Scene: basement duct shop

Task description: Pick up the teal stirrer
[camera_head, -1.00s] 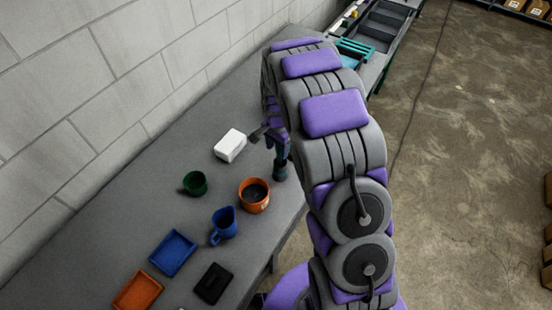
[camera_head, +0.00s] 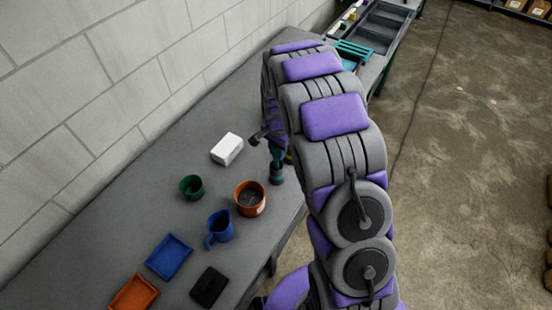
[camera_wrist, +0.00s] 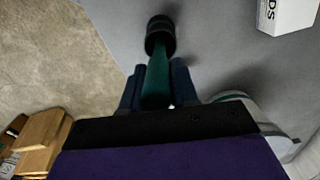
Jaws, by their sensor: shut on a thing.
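The teal stirrer (camera_wrist: 158,80) has a teal shaft and a wide dark end. In the wrist view its shaft lies between the two fingers of my gripper (camera_wrist: 159,84), which is shut on it. The dark end points away from my gripper, over the grey table. In the head view the stirrer (camera_head: 276,174) shows beside my arm, to the right of the orange pot, with its dark end down. I cannot tell whether that end touches the table. My arm hides most of my gripper in the head view.
On the table (camera_head: 130,215) are a white box (camera_head: 227,149), a green cup (camera_head: 192,187), an orange pot (camera_head: 250,199), a blue jug (camera_head: 220,228), a blue tray (camera_head: 169,256), an orange tray (camera_head: 134,293) and a black flat item (camera_head: 209,287). A block wall (camera_head: 90,110) stands behind.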

